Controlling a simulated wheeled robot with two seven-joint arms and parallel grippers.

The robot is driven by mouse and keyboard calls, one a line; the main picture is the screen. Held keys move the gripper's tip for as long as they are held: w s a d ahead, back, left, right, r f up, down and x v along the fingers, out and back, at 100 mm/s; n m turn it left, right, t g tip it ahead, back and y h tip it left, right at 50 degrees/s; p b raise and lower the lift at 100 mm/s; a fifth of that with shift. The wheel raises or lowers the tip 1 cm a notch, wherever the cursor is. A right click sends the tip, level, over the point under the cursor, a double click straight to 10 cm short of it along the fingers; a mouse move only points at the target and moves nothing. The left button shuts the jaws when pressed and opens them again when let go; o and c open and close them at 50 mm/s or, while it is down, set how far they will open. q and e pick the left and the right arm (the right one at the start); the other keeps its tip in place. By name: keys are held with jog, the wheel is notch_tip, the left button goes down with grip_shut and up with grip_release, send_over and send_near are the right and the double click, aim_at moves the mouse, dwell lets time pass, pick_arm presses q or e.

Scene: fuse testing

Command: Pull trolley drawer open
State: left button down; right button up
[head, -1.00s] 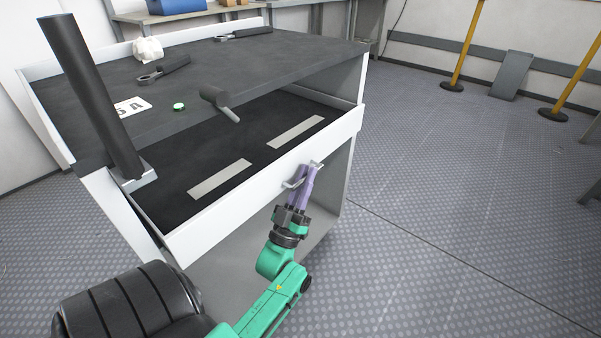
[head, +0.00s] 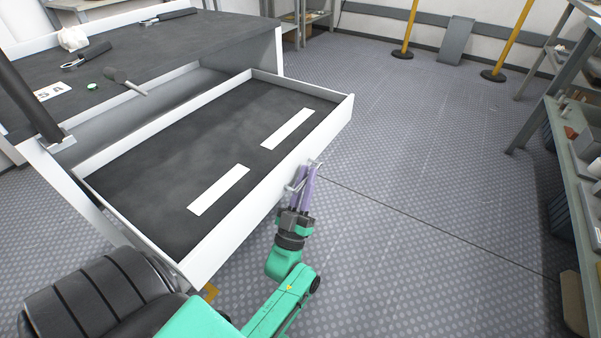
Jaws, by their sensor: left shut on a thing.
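The trolley (head: 190,48) stands at the upper left with a dark top. Its white-walled drawer (head: 256,203) is pulled well out toward me and shows a dark floor with two white strips (head: 288,129). My left gripper (head: 304,178), with purple fingers on a green arm, is shut on the drawer's small handle (head: 294,187) on the front panel. The fingers partly hide the handle. My right gripper is not in view.
A hammer (head: 127,83), wrenches (head: 87,55) and a green-topped round item (head: 92,86) lie on the trolley top. A shelf with boxes (head: 587,150) stands at the right. The patterned floor between is clear.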

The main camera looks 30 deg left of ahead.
pick_arm(q)
jog(key=shift+d+f, duration=0.1)
jog(key=shift+d, duration=0.15)
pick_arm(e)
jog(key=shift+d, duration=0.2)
pick_arm(q)
jog(key=c, duration=1.2)
grip_release()
jog(key=shift+a, duration=0.1)
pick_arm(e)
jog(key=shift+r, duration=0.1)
pick_arm(q)
jog(key=b+v, duration=0.1)
jog(key=v, duration=1.3)
jog(key=shift+s+f, duration=0.2)
jog(key=shift+s, duration=0.05)
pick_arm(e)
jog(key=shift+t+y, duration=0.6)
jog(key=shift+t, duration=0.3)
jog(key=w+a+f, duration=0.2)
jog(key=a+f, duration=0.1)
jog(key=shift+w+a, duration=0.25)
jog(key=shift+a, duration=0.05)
